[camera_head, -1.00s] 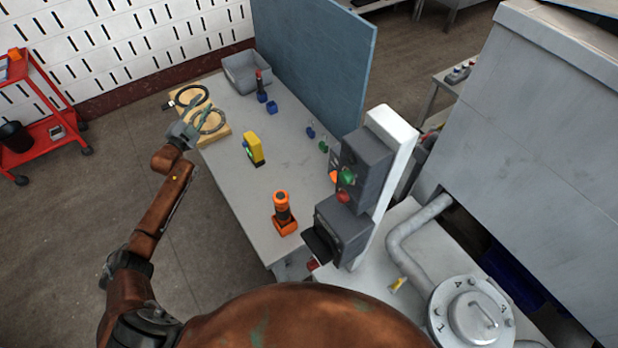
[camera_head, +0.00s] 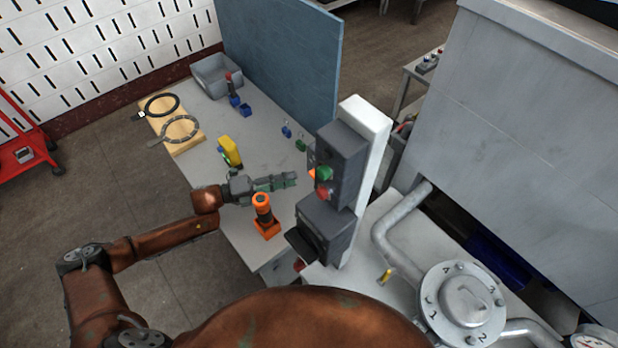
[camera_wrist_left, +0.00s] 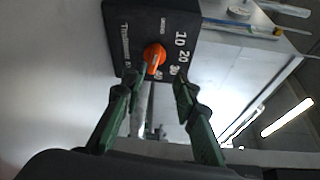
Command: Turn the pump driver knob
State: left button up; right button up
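The orange knob (camera_wrist_left: 154,58) sits on a dark box (camera_wrist_left: 125,25) with a printed number scale in the left wrist view. In the head view, a bit of orange (camera_head: 312,173) shows at the left side of the dark control box (camera_head: 343,150), beside its green button (camera_head: 324,173) and red button (camera_head: 322,190). My left gripper (camera_head: 284,181) is open and empty, pointing at the box from the left. In the left wrist view its fingertips (camera_wrist_left: 157,82) lie apart on either side of the knob's line, seemingly short of it. My right gripper is out of view.
An orange-and-black tool (camera_head: 264,218) stands on the grey table (camera_head: 205,165) just below my left gripper. A yellow device (camera_head: 230,151) is behind it. A blue partition (camera_head: 285,65) lines the table's far side. A valve with a numbered dial (camera_head: 463,300) is at lower right.

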pick_arm(q)
jog(key=shift+s+d+f, duration=0.15)
jog(key=shift+d+f, duration=0.05)
jog(key=shift+f, duration=0.25)
jog(key=x, duration=0.7)
jog(key=shift+d+f, duration=0.1)
jog(key=shift+d, duration=0.05)
jog(key=shift+c, duration=0.6)
grip_shut()
